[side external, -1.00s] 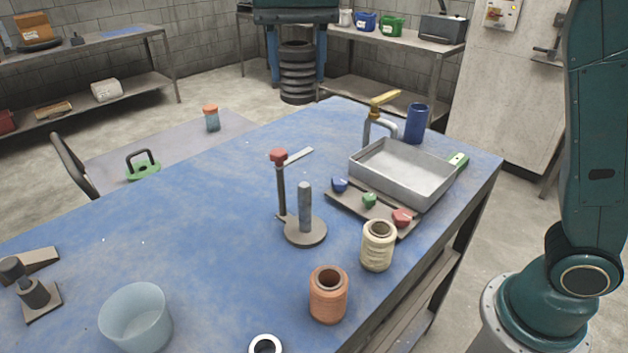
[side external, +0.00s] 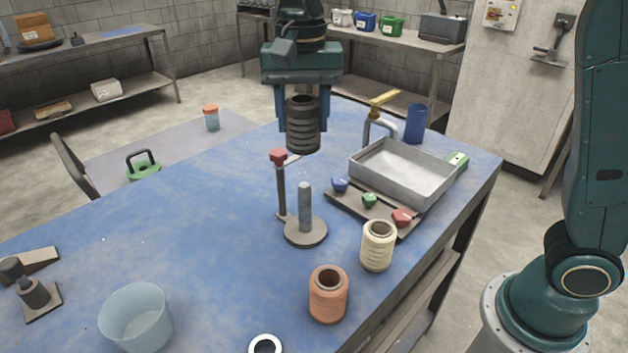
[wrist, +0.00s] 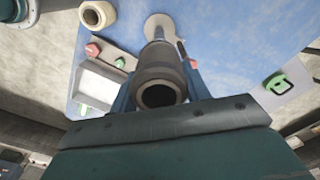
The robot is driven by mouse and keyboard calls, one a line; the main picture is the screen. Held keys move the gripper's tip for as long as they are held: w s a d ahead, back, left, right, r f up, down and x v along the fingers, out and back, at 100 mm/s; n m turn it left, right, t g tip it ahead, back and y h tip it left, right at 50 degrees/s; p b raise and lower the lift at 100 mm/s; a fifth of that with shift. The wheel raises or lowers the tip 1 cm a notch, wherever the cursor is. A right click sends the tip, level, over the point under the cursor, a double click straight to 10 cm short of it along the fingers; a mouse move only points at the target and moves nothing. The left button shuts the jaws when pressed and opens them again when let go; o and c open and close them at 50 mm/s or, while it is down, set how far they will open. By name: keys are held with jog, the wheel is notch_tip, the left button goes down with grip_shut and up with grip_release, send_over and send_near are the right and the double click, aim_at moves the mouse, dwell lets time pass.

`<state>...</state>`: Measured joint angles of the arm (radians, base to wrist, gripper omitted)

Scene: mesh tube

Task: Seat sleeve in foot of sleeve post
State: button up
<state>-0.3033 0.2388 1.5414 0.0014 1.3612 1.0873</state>
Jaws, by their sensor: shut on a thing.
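The sleeve (side external: 303,126) is a dark grey ribbed tube, held upright in the air. My gripper (side external: 301,118) is shut on it, with a blue finger on either side. The sleeve post (side external: 305,207) is a grey peg standing on a round brown foot (side external: 318,238) on the blue bench; nothing is around the peg. In the side view the sleeve hangs above the post's top, apart from it. In the wrist view the sleeve (wrist: 158,72) shows its open end, and the foot (wrist: 151,22) appears just past its far end. The peg is mostly hidden there.
A thin red-topped rod (side external: 281,185) stands close beside the post. To the right are a panel of coloured knobs (side external: 354,213), a metal tray (side external: 405,200) and a faucet (side external: 381,125). A cream spool (side external: 377,250) and an orange spool (side external: 328,302) stand in front. The bench's left middle is clear.

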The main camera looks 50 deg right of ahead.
aim_at(304, 183)
notch_tip(304, 183, down, 14)
jog(key=shift+r, duration=0.25)
jog(key=shift+f, duration=0.1)
jog(key=shift+f, duration=2)
jog(key=shift+f, duration=0.1)
jog(key=o, duration=1)
jog(key=shift+o, duration=0.2)
notch_tip(304, 183, up, 12)
jog(key=shift+f, duration=0.25)
jog(key=shift+r, duration=0.35)
